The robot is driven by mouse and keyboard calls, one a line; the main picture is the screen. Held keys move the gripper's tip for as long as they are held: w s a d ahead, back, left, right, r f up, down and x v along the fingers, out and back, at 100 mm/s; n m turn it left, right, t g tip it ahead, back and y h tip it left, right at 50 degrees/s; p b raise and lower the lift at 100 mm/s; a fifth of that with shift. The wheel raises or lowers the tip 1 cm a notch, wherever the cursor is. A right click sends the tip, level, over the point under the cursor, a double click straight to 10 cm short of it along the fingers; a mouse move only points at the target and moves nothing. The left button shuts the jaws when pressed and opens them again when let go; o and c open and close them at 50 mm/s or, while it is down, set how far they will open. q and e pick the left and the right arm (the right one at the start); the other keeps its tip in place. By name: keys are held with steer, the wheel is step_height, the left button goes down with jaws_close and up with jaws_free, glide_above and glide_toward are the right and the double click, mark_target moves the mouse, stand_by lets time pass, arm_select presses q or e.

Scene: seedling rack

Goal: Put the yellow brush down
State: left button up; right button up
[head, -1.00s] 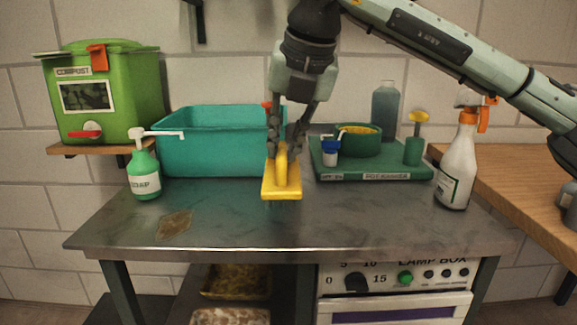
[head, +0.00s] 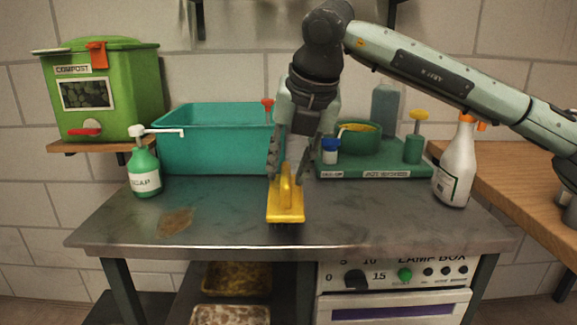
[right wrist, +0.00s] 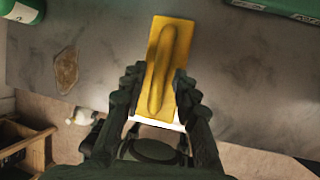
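The yellow brush (head: 286,206) rests flat on the grey metal tabletop (head: 350,215), near the middle of its front part, with its handle up. My right gripper (head: 287,170) is just above and behind it in the head view, with its fingers spread. In the right wrist view the brush (right wrist: 172,65) lies beyond and between the open fingertips (right wrist: 160,88), and gaps show on both sides of the handle. The fingers do not seem to touch it. My left gripper is not in view.
A teal basin (head: 215,140) and a green soap bottle (head: 145,170) stand at left. A green tray (head: 375,172) with a pot and bottles stands behind at right. A white spray bottle (head: 456,165) is at the right edge. The tabletop's front right is clear.

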mark_target(286, 172)
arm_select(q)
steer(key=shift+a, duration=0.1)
arm_select(e)
steer(key=shift+r, duration=0.1)
steer(key=shift+r, duration=0.2)
steer(key=v, duration=0.3)
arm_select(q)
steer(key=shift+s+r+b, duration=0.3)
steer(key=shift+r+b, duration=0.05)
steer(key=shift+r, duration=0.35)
arm_select(e)
steer(key=v, duration=0.8)
steer(key=shift+s+r, duration=0.2)
steer(key=shift+r, duration=0.05)
steer(key=shift+d, duration=0.15)
